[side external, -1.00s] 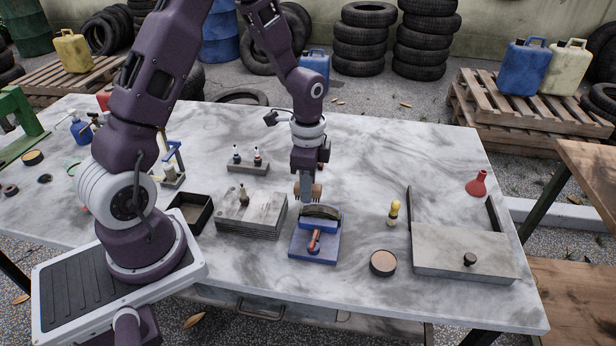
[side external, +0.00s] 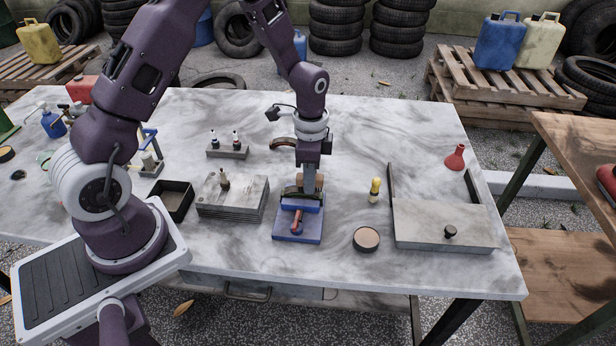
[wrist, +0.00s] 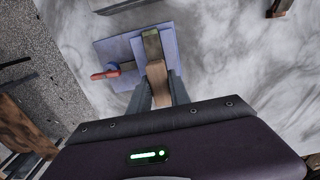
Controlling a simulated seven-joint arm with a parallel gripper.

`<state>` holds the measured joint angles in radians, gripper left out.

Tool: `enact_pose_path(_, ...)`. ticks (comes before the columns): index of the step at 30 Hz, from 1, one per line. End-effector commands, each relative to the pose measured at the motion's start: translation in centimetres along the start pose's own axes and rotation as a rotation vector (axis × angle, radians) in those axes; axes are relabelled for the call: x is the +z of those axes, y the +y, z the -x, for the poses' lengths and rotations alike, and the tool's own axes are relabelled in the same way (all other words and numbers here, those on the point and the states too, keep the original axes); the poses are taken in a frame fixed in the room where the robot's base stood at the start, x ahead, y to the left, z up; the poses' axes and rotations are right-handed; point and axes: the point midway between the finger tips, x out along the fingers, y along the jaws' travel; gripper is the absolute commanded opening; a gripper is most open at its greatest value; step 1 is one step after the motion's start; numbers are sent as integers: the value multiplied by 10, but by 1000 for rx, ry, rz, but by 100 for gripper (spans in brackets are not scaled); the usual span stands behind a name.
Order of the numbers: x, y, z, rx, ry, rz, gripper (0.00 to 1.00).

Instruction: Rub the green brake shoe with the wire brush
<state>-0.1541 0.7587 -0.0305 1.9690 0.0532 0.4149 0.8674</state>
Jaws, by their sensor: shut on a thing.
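My gripper (side external: 311,190) is shut on the wire brush, whose tan wooden body (side external: 311,179) shows between the fingers. The brush also shows in the wrist view (wrist: 157,80); its bristles are hidden. The dark green brake shoe (side external: 291,193) lies curved, held in the blue vise (side external: 298,230) with a red handle. A greenish end of the shoe (wrist: 150,34) shows in the wrist view, beyond the brush. The brush is at the top of the shoe, behind and partly over it. I cannot tell whether they touch.
A stack of grey plates (side external: 232,199) and a dark open tray (side external: 172,200) stand left of the vise. A round tin (side external: 366,239), a yellow-topped item (side external: 375,190) and a grey tray (side external: 445,222) are on the right. A reddish-brown curved piece (side external: 283,143) lies behind.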

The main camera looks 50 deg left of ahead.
Motion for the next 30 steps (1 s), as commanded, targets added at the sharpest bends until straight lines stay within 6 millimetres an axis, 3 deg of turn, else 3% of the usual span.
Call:
enact_pose_path(16,50,0,-2,1,0,1,0)
enact_pose_path(30,6,1,0,0,0,-3,0)
